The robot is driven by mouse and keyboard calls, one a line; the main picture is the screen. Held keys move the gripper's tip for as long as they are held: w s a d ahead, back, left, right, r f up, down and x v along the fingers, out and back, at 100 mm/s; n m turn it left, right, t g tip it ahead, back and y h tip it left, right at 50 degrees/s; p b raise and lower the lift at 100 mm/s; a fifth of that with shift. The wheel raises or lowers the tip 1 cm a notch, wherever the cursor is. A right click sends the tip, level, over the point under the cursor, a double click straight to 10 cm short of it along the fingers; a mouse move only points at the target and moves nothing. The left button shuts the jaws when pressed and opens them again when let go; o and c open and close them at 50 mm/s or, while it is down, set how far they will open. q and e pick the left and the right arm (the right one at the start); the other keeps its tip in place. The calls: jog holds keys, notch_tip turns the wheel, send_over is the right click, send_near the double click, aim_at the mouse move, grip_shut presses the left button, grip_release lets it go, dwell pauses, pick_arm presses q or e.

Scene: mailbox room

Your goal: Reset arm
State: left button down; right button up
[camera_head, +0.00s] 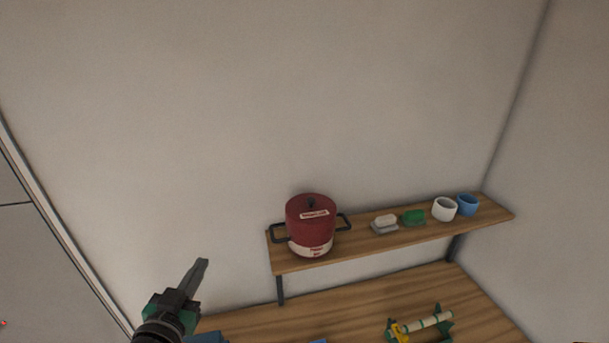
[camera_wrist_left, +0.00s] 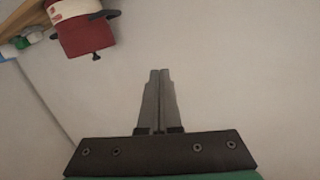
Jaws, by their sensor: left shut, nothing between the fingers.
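My left gripper (camera_head: 198,274) is raised at the lower left of the head view, in front of the bare wall and to the left of the shelf. Its fingers point up and are closed together. In the left wrist view the gripper (camera_wrist_left: 160,75) shows its two fingers side by side, touching, with nothing between them. It is apart from everything around it. My right gripper is in neither view.
A wooden shelf (camera_head: 360,247) holds a red pot (camera_head: 311,227), small white and green items (camera_head: 413,217), a white cup (camera_head: 444,209) and a blue cup (camera_head: 467,205). Below, a wooden table (camera_head: 340,306) bears a green and yellow object (camera_head: 420,325). The wall above is clear.

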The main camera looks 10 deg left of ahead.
pick_arm(q)
jog(key=s+d+r+t+h, duration=0.1)
jog(key=d+r+t, duration=0.1)
jog(key=r, duration=0.6)
jog(key=s+d+r+t+h, duration=0.1)
jog(key=d+r+t, duration=0.15)
jog(key=r, duration=0.55)
jog(key=s+d+r+t, duration=0.1)
jog(key=s+r+t, duration=0.2)
jog(key=s+r, duration=0.5)
jog(key=s+d+r+t+h, duration=0.1)
jog(key=s+d+r+t, duration=0.1)
jog(key=s+r, duration=0.6)
notch_tip(320, 180, up, 4)
jog(key=shift+f+t, duration=0.1)
jog(key=shift+t, duration=0.55)
jog(key=shift+w, duration=0.1)
